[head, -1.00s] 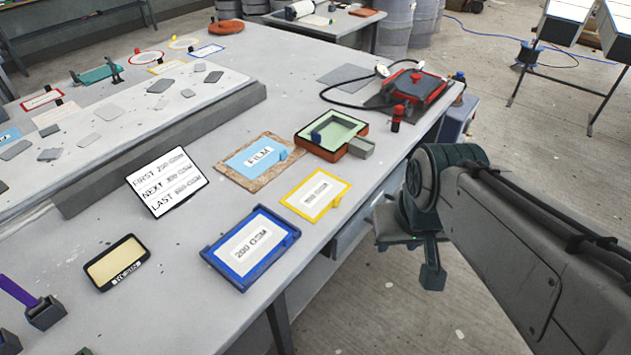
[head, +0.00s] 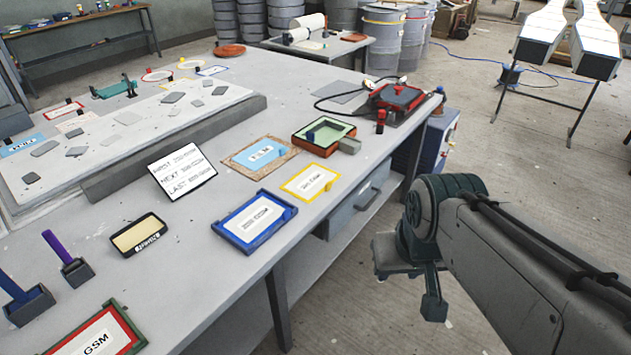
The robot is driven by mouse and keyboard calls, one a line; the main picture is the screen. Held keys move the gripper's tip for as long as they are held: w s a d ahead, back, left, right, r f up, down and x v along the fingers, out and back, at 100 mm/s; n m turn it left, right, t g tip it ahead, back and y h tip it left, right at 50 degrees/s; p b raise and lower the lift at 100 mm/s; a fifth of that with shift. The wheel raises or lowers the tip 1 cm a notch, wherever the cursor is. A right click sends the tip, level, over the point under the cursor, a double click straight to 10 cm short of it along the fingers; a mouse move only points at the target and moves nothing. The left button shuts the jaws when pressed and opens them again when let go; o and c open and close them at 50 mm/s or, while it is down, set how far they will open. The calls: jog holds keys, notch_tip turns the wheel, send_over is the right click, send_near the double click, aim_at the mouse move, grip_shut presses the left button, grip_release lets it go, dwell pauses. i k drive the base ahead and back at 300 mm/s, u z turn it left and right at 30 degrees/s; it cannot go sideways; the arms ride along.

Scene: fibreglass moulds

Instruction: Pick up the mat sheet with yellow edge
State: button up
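The mat sheet with yellow edge (head: 310,184) lies flat on the grey table near its right edge, with a white label and a small yellow block at its right corner. The label text is too small to read surely. My gripper (head: 420,285) hangs beyond the table's right edge, over the floor, to the right of and apart from the sheet. Its fingers are seen at an angle and I cannot tell whether they are open or shut. Nothing is visibly held.
A blue-edged sheet (head: 247,237) lies nearer, left of the yellow one. A cork-edged FILM sheet (head: 235,163) and a green-lined tray (head: 302,139) lie behind. A red-edged sheet (head: 128,325) is at the front. A white text board (head: 183,171) stands left. A drawer (head: 355,205) sits below the edge.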

aim_at(306, 185)
jog(key=z, duration=0.2)
jog(key=i, duration=1.3)
jog(key=u, duration=0.65)
